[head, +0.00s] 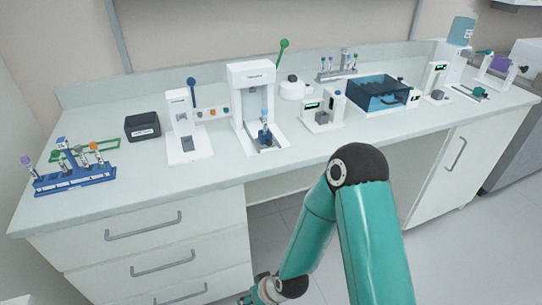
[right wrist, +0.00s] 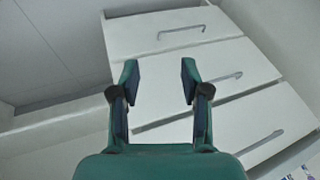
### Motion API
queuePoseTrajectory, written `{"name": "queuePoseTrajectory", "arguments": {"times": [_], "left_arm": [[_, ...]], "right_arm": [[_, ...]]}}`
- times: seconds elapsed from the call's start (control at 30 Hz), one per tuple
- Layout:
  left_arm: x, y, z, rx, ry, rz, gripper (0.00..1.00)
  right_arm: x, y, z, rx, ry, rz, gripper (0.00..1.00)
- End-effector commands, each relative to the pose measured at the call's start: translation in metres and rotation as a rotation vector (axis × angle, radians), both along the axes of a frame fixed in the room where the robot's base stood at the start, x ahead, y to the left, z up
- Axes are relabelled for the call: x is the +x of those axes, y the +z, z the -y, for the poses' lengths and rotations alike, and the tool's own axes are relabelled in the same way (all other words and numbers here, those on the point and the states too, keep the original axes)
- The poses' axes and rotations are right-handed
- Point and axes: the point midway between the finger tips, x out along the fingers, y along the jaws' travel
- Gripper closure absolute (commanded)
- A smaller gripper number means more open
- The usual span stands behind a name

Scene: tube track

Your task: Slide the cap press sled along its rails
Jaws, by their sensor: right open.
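A tall white press (head: 238,88) stands on the bench, left of centre in the head view. A small blue holder with a tube (head: 265,136), apparently the cap press sled, sits low at its front on a grey strip. The rails are too small to make out. My right arm reaches down in front of the bench, and its fingertips are outside the head view. In the right wrist view my right gripper (right wrist: 160,78) is open and empty, facing white drawers (right wrist: 185,75), well away from the press. My left gripper is in neither view.
A blue tube rack (head: 75,180) stands at the bench's left, with a black box (head: 142,126) and a smaller white device (head: 186,130) between it and the press. The front strip of bench is clear.

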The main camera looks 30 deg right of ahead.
Motion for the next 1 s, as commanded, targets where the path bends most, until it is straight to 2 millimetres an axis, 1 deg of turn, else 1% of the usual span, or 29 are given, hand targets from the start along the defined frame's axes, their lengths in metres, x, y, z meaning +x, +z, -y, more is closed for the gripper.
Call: {"name": "queuePoseTrajectory", "arguments": {"times": [0.03, 0.07, 0.1, 0.17, 0.2, 0.23, 0.27, 0.3, 0.37, 0.4, 0.5, 0.53, 0.6, 0.63, 0.7, 0.77, 0.87, 1.0], "left_arm": [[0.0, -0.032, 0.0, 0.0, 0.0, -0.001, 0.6], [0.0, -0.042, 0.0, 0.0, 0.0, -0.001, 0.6], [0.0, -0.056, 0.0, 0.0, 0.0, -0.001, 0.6], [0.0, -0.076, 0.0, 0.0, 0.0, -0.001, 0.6], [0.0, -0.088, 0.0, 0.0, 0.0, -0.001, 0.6], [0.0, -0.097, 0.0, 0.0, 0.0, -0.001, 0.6], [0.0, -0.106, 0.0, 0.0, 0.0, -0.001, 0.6], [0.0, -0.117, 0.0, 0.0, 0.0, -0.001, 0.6], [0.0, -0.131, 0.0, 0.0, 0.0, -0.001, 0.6], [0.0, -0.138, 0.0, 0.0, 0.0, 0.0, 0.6], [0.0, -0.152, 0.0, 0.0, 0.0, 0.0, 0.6], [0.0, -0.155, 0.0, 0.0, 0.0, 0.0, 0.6], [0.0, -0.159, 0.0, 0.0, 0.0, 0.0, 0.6], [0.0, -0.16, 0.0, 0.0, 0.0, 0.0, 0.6], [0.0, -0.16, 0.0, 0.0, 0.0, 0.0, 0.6], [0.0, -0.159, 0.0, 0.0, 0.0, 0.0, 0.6], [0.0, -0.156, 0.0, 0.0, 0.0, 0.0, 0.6], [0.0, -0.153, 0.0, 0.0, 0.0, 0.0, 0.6]], "right_arm": [[0.03, -0.001, 0.021, -0.033, -0.03, 0.12, 0.54], [0.046, 0.007, 0.033, -0.054, -0.046, 0.187, 0.54], [0.066, 0.021, 0.051, -0.085, -0.068, 0.282, 0.54], [0.09, 0.047, 0.077, -0.138, -0.099, 0.426, 0.54], [0.103, 0.067, 0.095, -0.176, -0.121, 0.519, 0.54], [0.11, 0.082, 0.108, -0.205, -0.139, 0.586, 0.54], [0.116, 0.098, 0.12, -0.234, -0.156, 0.652, 0.54], [0.12, 0.12, 0.135, -0.274, -0.177, 0.734, 0.54], [0.122, 0.151, 0.155, -0.331, -0.205, 0.846, 0.54], [0.121, 0.17, 0.167, -0.365, -0.222, 0.91, 0.54], [0.113, 0.209, 0.187, -0.438, -0.257, 1.035, 0.54], [0.111, 0.218, 0.191, -0.453, -0.266, 1.062, 0.54], [0.106, 0.235, 0.198, -0.482, -0.28, 1.109, 0.54], [0.105, 0.239, 0.2, -0.491, -0.284, 1.122, 0.54], [0.105, 0.247, 0.203, -0.503, -0.288, 1.14, 0.54], [0.109, 0.249, 0.205, -0.506, -0.288, 1.144, 0.54], [0.12, 0.25, 0.207, -0.505, -0.288, 1.143, 0.54], [0.144, 0.25, 0.212, -0.503, -0.288, 1.142, 0.54]]}}
